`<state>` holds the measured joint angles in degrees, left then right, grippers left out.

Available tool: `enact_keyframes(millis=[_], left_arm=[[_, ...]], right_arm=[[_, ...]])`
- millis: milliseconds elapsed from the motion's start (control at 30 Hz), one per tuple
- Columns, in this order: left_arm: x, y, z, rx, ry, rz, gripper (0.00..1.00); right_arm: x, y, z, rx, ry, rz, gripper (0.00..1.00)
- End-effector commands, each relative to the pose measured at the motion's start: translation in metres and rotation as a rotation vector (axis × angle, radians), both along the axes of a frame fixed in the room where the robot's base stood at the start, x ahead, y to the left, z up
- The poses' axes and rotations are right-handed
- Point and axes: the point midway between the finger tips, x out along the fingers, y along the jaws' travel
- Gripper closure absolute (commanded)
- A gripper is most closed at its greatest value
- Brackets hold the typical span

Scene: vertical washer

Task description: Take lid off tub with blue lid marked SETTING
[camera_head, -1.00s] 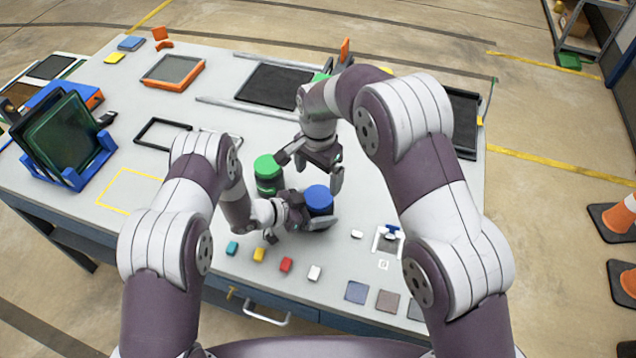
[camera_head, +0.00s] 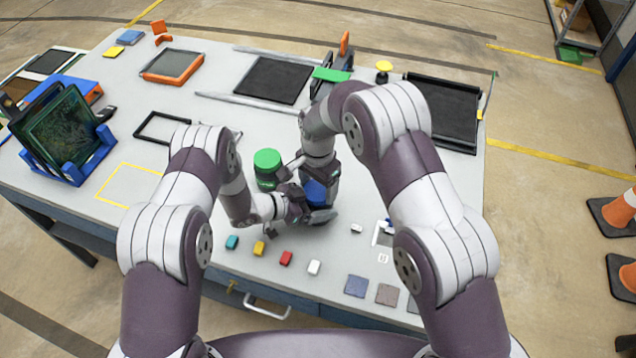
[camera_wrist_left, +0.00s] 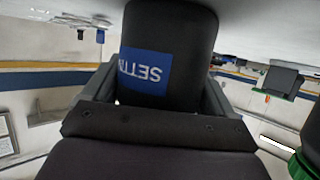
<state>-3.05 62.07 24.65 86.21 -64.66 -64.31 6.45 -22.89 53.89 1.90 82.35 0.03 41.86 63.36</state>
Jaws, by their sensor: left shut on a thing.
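The tub (camera_wrist_left: 180,30) is black with a blue label reading "SETTI…", upside down in the left wrist view. Its blue lid (camera_head: 314,191) shows only in part in the head view, under my right gripper. My left gripper (camera_wrist_left: 158,92) is shut on the tub's body, one finger on each side. It also shows low beside the tub in the head view (camera_head: 312,213). My right gripper (camera_head: 312,178) points down at the lid from above. Its fingertips are partly hidden, so I cannot tell whether it grips the lid.
Several small coloured blocks (camera_head: 259,248) lie along the table's front edge. A blue rack with dark panels (camera_head: 62,140) stands at the left. Black mats lie farther back.

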Motion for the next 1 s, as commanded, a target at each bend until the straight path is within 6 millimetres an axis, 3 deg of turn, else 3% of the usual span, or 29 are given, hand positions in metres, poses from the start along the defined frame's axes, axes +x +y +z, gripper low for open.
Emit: enact_keyframes(millis=[133, 167, 233, 533, 800, 1000], left_arm=[[0.0, 0.0, 0.0, -0.001, -0.001, 0.0, 0.99], [0.0, 0.0, 0.0, -0.001, -0.001, 0.0, 0.99], [0.0, 0.0, 0.0, -0.001, -0.001, 0.0, 0.99], [0.0, 0.0, 0.001, -0.001, -0.001, 0.0, 0.99], [0.0, 0.0, 0.0, -0.001, -0.001, 0.0, 0.99], [0.0, 0.0, 0.0, -0.001, -0.001, 0.0, 0.99]], right_arm=[[0.0, 0.0, 0.0, 0.001, -0.001, 0.0, 0.62], [0.0, 0.0, 0.0, 0.001, -0.001, 0.0, 0.23], [0.0, 0.0, 0.0, 0.001, -0.001, 0.0, 0.0], [0.0, 0.0, 0.003, 0.0, -0.001, 0.0, 0.0], [0.001, 0.0, 0.041, 0.002, -0.004, 0.0, 0.0], [0.0, 0.0, 0.046, 0.0, 0.0, 0.0, 0.0]])
